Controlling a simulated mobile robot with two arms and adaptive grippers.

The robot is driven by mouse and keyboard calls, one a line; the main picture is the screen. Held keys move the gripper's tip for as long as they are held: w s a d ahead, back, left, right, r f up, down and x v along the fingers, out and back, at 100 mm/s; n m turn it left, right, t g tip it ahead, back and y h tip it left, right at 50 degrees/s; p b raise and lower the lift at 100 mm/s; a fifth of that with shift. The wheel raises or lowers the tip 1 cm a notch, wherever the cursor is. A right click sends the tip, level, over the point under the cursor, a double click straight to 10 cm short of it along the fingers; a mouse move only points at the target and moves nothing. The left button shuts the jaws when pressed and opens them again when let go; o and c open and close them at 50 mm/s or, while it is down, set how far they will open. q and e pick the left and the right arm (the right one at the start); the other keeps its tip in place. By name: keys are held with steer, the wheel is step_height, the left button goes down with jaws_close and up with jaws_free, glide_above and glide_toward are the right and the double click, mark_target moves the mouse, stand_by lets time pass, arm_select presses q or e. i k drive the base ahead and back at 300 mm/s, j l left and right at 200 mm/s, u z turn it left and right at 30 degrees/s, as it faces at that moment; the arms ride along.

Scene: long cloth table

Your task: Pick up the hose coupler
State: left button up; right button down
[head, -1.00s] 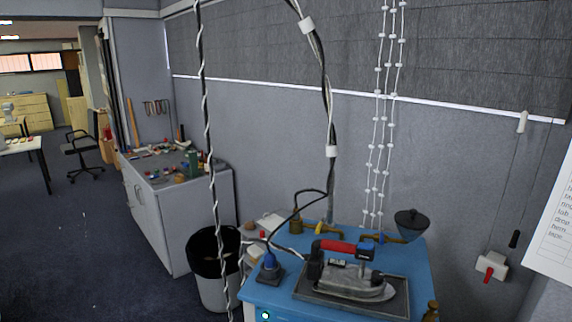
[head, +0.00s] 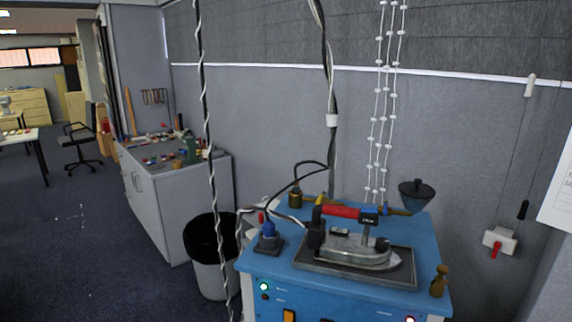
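I cannot pick out the hose coupler for certain in the head view. Many small parts (head: 172,158) lie on top of a grey cabinet (head: 195,200) at the left, too small to tell apart. A brass fitting (head: 295,198) stands at the back of a blue ironing station (head: 285,278), and another brass piece (head: 400,211) lies partly behind the iron. Neither of my grippers is in view.
A steam iron (head: 350,252) with a red handle rests on a dark tray on the station. Black hoses and cables hang in front. A bin (head: 208,262) stands between cabinet and station. A dark chair (head: 82,145) is far left. The carpet at left is open.

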mark_target(296, 187)
steer(key=i+j+z, duration=0.1)
steer(key=i+j, duration=0.2)
steer(key=i+j+z, duration=0.1)
steer(key=i+j, duration=0.15)
steer(key=j, duration=0.2)
steer(key=i+j+z, duration=0.1)
steer(key=i+j, duration=0.15)
steer(key=j, duration=0.2)
